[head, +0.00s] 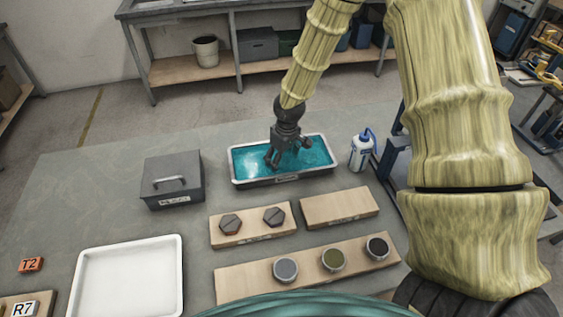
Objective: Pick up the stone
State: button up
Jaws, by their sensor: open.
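My gripper (283,153) is dark grey and points down over a white-rimmed tray (235,180) of teal liquid at the back middle of the table. Its fingers are spread. I cannot tell whether the fingertips touch the liquid. I see no clear stone in the tray; the gripper covers part of it. Two dark hexagonal pieces, a left one (231,224) and a right one (274,216), sit on a small wooden board (254,235) in front of the tray. I cannot tell whether either is the stone.
A grey lidded box (172,188) stands left of the tray, a white bottle (361,152) right. An empty wooden board (338,207) and a long board (240,285) with several round cups lie in front. An empty white tray (128,275) is front left, near an orange T2 tag (31,265).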

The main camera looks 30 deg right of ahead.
jog(key=shift+c, duration=0.4)
jog(key=c, duration=1)
jog(key=shift+c, duration=0.2)
